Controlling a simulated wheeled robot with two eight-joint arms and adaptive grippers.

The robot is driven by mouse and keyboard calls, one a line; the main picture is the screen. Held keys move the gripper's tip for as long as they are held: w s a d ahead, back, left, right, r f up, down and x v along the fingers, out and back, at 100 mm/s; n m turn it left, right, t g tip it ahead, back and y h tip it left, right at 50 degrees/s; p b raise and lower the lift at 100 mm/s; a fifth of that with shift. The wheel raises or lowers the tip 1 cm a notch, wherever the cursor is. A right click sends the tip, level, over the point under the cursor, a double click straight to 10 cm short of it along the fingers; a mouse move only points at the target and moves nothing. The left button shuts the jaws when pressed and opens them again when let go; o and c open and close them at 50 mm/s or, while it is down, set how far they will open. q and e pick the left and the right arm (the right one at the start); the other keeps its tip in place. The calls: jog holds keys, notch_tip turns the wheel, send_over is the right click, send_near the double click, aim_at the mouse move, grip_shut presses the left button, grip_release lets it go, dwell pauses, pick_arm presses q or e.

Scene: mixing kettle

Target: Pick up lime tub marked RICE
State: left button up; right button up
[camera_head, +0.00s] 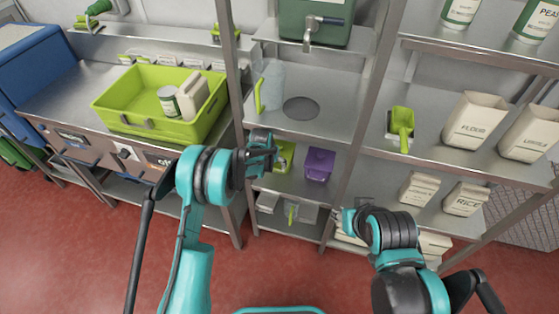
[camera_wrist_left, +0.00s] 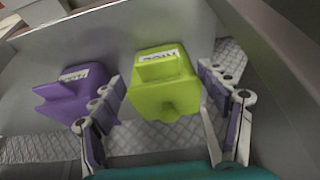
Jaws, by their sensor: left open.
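The lime tub (camera_head: 284,157) sits on the shelf below the steel counter, partly hidden by my left gripper (camera_head: 266,150) in the head view. In the left wrist view the lime tub (camera_wrist_left: 165,95) is ahead, with a pale label on it, too blurred to read surely. My left gripper (camera_wrist_left: 160,78) is open, its fingers on either side of the tub in the picture. I cannot tell whether they touch it. My right gripper (camera_head: 349,220) is low by the right-hand shelves; its jaws are not clear.
A purple tub (camera_head: 319,164) stands just right of the lime tub; in the left wrist view the purple tub (camera_wrist_left: 75,97) is close by the left finger. A metal post (camera_head: 232,80) and the counter (camera_head: 335,115) above bound the space. Labelled bags (camera_head: 465,199) stand farther right.

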aim_at(274, 166)
pick_arm(q)
jog(key=b+x, duration=0.3)
jog(key=x, duration=0.3)
jog(key=shift+d, duration=0.2)
jog(key=shift+s+r, duration=0.15)
jog(key=c, duration=1.7)
jog(key=shift+r, duration=0.2)
